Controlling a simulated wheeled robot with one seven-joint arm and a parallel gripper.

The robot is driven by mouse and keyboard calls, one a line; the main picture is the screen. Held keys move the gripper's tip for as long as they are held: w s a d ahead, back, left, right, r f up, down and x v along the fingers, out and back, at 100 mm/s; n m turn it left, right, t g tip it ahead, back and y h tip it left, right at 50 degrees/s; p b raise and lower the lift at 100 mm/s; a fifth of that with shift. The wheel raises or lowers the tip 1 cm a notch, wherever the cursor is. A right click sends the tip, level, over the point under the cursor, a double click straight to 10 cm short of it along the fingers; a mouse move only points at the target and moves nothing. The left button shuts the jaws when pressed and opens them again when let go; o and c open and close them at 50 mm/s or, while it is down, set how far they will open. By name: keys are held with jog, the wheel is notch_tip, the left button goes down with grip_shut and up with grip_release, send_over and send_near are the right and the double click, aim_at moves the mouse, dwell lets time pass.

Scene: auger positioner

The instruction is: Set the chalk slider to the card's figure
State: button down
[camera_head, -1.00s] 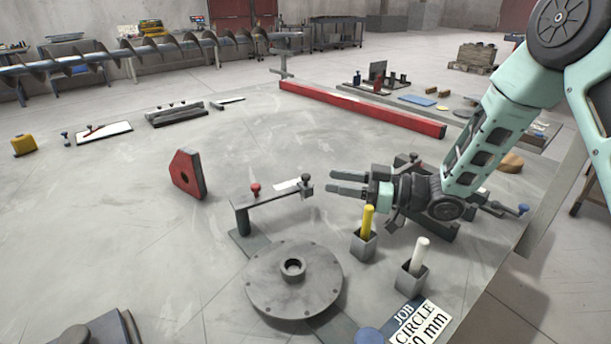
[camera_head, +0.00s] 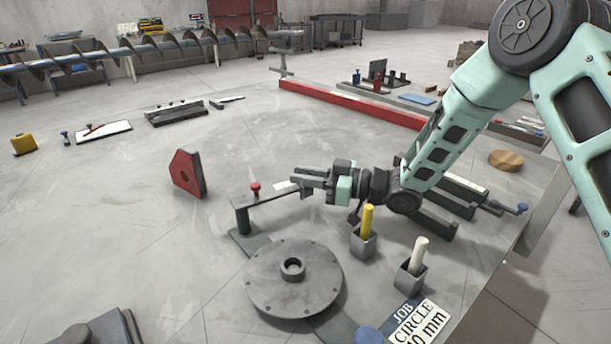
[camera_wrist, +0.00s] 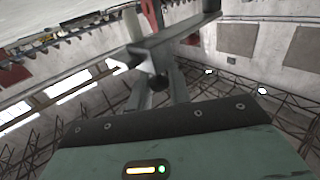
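The flat bar (camera_head: 278,197) stands on a dark post, with a red knob (camera_head: 255,188) on top. The chalk slider at the bar's right end is mostly hidden behind my gripper (camera_head: 296,179). My fingertips are at that end, one on either side of it as far as I can see.
A yellow chalk (camera_head: 367,220) and a white chalk (camera_head: 419,252) stand in square holders close below my arm. A round flanged disc (camera_head: 294,280) lies in front of the bar. A red block (camera_head: 187,173) stands left.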

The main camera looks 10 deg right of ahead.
jog(key=shift+s+a, duration=0.25)
jog(key=shift+a, duration=0.25)
jog(key=c, duration=1.4)
grip_release()
jog(key=shift+d, duration=0.1)
jog(key=b+v, duration=0.1)
jog(key=v, duration=1.6)
jog(key=shift+d, duration=0.15)
jog(key=s+a+r+m+h+p, duration=0.2)
jog(key=a+r+m+h+p, duration=0.2)
jog(key=a+r+h+p, duration=0.55)
jog(key=s+r+g+h, duration=0.1)
jog(key=s+g+h, duration=0.1)
jog(key=s, duration=0.6)
jog(key=s+d+r+m+g+h+p, duration=0.1)
jog(key=s+g+h, duration=0.1)
jog(key=s, duration=0.7)
jog(key=s+d+r+m+g+h+p, duration=0.1)
jog(key=s+g+h, duration=0.1)
jog(key=s, duration=0.7)
jog(key=shift+d+r+h, duration=0.15)
jog(key=shift+r+h, duration=0.05)
jog(key=shift+h, duration=0.15)
